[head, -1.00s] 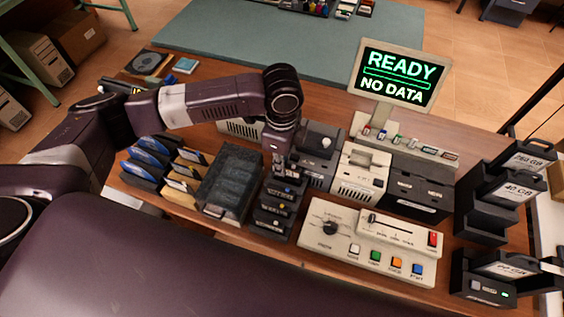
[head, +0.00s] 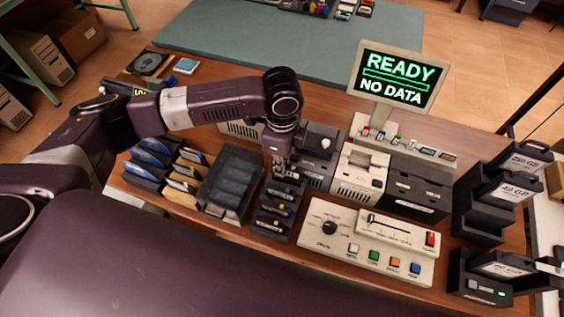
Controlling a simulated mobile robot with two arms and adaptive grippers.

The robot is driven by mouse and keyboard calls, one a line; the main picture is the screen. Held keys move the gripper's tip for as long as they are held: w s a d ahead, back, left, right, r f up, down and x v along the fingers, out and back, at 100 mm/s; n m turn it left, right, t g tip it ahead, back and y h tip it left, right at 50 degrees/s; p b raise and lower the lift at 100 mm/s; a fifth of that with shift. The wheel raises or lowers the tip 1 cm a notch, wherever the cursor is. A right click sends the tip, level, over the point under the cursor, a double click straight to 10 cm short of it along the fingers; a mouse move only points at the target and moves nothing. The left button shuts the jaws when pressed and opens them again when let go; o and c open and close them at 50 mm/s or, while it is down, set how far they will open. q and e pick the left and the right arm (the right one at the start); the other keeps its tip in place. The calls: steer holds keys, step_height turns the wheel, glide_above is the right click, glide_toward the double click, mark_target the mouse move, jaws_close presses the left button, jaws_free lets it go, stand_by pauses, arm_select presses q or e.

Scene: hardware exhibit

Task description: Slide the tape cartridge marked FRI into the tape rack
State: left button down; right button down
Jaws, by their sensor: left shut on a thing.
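The tape rack (head: 270,222) is a dark stepped holder in the middle of the table, with several dark cartridges in its slots. My left gripper (head: 284,168) points down over the rack's far end. It is shut on a dark tape cartridge (head: 286,176), which is mostly hidden by the fingers and sits at or just above the farthest slot. I cannot tell how deep it is in the slot. The FRI marking is too small to read.
A dark clear-lidded box (head: 230,182) stands close left of the rack. A beige control panel (head: 368,240) lies to its right, with a beige device (head: 358,174) behind. A screen (head: 396,78) reads READY, NO DATA. Black drive holders (head: 480,215) stand at the right.

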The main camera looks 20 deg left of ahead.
stand_by(0.4)
arm_select(q)
steer(key=shift+w+f+p, duration=0.1)
steer(key=shift+f+p, duration=0.2)
stand_by(0.5)
steer(key=shift+f+p, duration=0.15)
steer(key=shift+p, duration=0.25)
steer(key=shift+f, duration=0.15)
steer(key=shift+f+b, duration=0.55)
steer(key=shift+f, duration=0.65)
steer(key=c, duration=1.9)
jaws_free()
